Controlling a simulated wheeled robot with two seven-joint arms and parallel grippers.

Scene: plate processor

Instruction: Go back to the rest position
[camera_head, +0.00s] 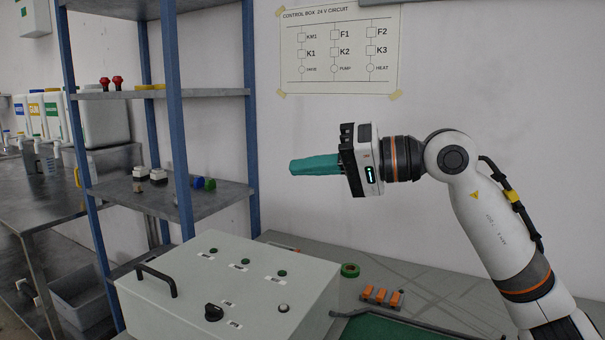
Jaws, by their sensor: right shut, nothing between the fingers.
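My right gripper (296,167) is raised in the air in the middle of the view, its arm coming in from the right. Its teal fingers point left and are shut together, with nothing held. It is above and apart from the white control box (237,267), in front of the wall. My left gripper is not in view.
A blue-posted shelf rack (178,120) stands left of the gripper, with small parts on its shelves. A circuit sheet (339,50) hangs on the wall.

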